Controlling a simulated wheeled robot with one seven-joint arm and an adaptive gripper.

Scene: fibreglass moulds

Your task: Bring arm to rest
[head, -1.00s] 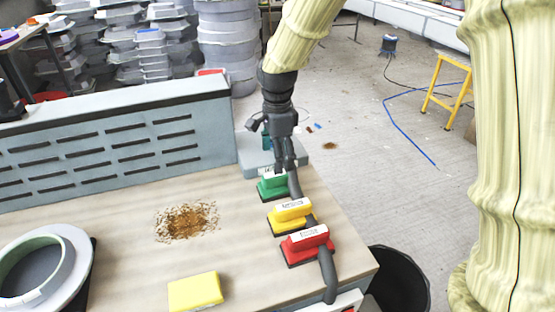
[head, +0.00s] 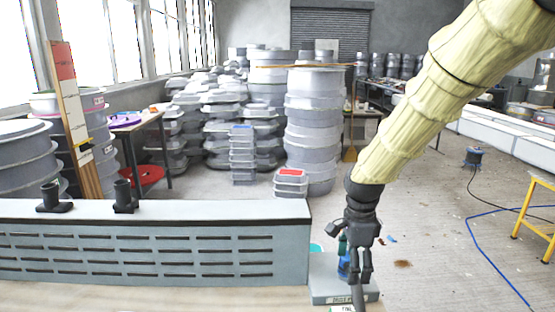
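My gripper (head: 361,268) hangs from my arm in its pale yellow cover, right of centre in the head view. It points down over the far right corner of the workbench, in front of a grey block (head: 325,290). The fingers are close together and small in the picture, so I cannot tell whether they are open or shut. Nothing held shows between them. A blue and green bottle-like thing (head: 343,262) stands partly hidden behind the gripper. The lower edge of the frame cuts off most of the bench top (head: 150,298).
A slotted grey panel (head: 160,250) runs along the bench's back edge. Stacked grey moulds (head: 315,130) stand behind it. The floor (head: 430,230) right of my arm is mostly open, with a blue hose (head: 490,260) and a yellow stool (head: 535,215) at the far right.

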